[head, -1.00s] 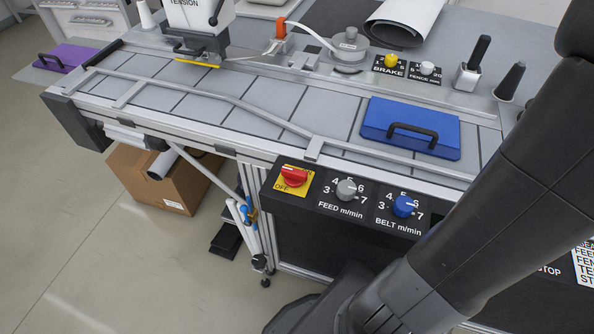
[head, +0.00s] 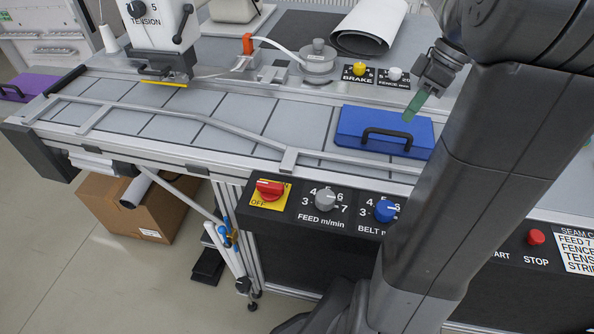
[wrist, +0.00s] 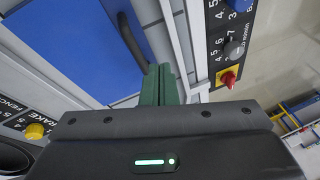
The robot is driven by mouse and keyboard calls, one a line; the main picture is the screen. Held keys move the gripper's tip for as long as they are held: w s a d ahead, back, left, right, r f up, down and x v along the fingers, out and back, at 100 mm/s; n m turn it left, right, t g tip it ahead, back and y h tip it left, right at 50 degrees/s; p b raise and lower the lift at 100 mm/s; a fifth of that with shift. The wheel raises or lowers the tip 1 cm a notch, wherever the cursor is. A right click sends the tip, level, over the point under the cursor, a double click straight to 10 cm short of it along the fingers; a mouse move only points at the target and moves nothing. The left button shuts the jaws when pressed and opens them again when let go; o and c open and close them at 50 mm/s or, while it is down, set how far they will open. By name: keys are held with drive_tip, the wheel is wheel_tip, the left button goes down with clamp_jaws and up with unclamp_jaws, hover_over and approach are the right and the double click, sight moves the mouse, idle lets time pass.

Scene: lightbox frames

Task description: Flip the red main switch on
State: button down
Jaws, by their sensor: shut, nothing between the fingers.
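The red main switch (head: 270,188) is a rotary knob on a yellow plate (head: 257,203) marked OFF, at the left end of the black front panel. It also shows in the wrist view (wrist: 228,78). Its exact setting is hard to read. My gripper (head: 412,106) has green fingers and is above the machine's right side, near the blue case, well apart from the switch. In the wrist view the green fingers (wrist: 160,85) are together with nothing held. My arm covers part of the panel to the right.
Beside the switch are a grey FEED knob (head: 325,200) and a blue BELT knob (head: 386,211). A blue case (head: 372,121) lies on the conveyor, behind a metal guide rail (head: 250,115). A red STOP button (head: 536,237) is farther right.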

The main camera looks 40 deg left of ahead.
sight(270, 189)
drive_tip(key=s+a+f+n+g+b, duration=0.1)
drive_tip(key=s+a+n+g, duration=0.3)
drive_tip(key=s+a, duration=0.8)
drive_tip(key=a, duration=0.3)
drive_tip(key=shift+a+h+b, duration=0.25)
drive_tip(key=shift+h+b, duration=0.05)
drive_tip(key=shift+b, duration=0.1)
drive_tip(key=shift+f, duration=0.1)
drive_tip(key=x, duration=1)
drive_tip(key=shift+s+f+b, duration=0.1)
drive_tip(key=shift+s+b, duration=0.05)
drive_tip(key=shift+b, duration=0.15)
drive_tip(key=shift+s+d+r, duration=0.1)
drive_tip(key=shift+s+d, duration=0.2)
drive_tip(key=shift+s, duration=0.25)
drive_tip(key=shift+s+d+r, duration=0.1)
drive_tip(key=shift+s+d, duration=0.2)
drive_tip(key=shift+s, duration=0.25)
drive_tip(key=shift+s+d, duration=0.2)
drive_tip(key=shift+s, duration=0.3)
drive_tip(key=shift+w+f, duration=0.1)
drive_tip(key=shift+d, duration=0.15)
drive_tip(key=shift+m, duration=0.3)
